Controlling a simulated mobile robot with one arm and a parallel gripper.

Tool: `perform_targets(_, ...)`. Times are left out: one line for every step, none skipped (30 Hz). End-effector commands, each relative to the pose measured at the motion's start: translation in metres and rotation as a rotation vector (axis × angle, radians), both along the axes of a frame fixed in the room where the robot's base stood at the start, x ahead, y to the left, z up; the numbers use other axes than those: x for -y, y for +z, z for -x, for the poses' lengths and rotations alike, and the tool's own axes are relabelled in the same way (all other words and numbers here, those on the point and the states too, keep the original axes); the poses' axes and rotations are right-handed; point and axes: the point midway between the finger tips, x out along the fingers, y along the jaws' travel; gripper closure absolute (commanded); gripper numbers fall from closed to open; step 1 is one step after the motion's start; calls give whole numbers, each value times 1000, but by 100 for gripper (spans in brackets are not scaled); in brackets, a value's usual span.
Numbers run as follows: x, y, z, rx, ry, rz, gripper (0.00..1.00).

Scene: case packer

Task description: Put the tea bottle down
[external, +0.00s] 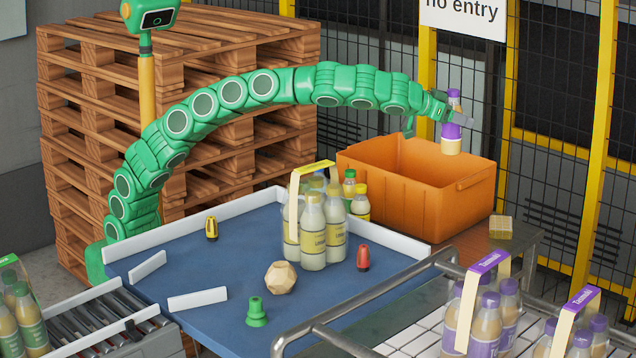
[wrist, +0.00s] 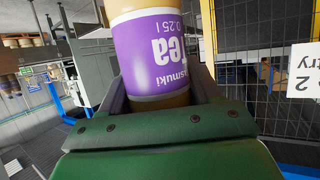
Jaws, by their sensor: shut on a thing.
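The tea bottle (external: 452,135) has a purple label and purple cap and holds a tan drink. In the wrist view the bottle (wrist: 158,55) fills the upper middle, its label upside down. My gripper (external: 453,117) is shut on the bottle and holds it about upright in the air. The bottle is at the right rear of the orange crate (external: 415,200) in the external view, above its rim height. Whether it is over the crate or beyond it, I cannot tell. The inside bottom of the crate is hidden.
A blue table (external: 190,266) with white edges holds yellow-labelled bottles (external: 313,235), a wooden polyhedron (external: 281,277) and small coloured pieces. Purple-labelled bottle packs (external: 487,315) stand on the right conveyor. A wooden block (external: 500,227) lies right of the crate. A mesh fence stands behind.

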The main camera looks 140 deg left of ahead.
Motion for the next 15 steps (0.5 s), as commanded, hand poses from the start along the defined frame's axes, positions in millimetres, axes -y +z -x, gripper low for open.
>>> perform_targets(0,13,-1,7,0,-3,79)
perform_targets(-1,17,0,5,2,-3,79)
perform_targets(-1,24,0,3,4,-2,79)
perform_targets(-2,30,0,2,5,-2,79)
perform_targets(-1,36,0,3,4,-2,79)
perform_targets(-1,42,0,2,4,-2,79)
perform_targets(-1,47,0,2,4,-3,79)
perform_targets(-1,53,0,2,3,-5,79)
perform_targets(-2,60,1,4,4,-6,79)
perform_targets(-1,65,1,5,3,-4,79)
perform_targets(0,69,0,3,1,-3,79)
perform_targets(-2,73,1,2,4,-3,79)
perform_targets(-2,76,1,2,6,-2,79)
perform_targets(-2,80,2,3,7,-4,79)
perform_targets(-3,84,1,3,7,-4,79)
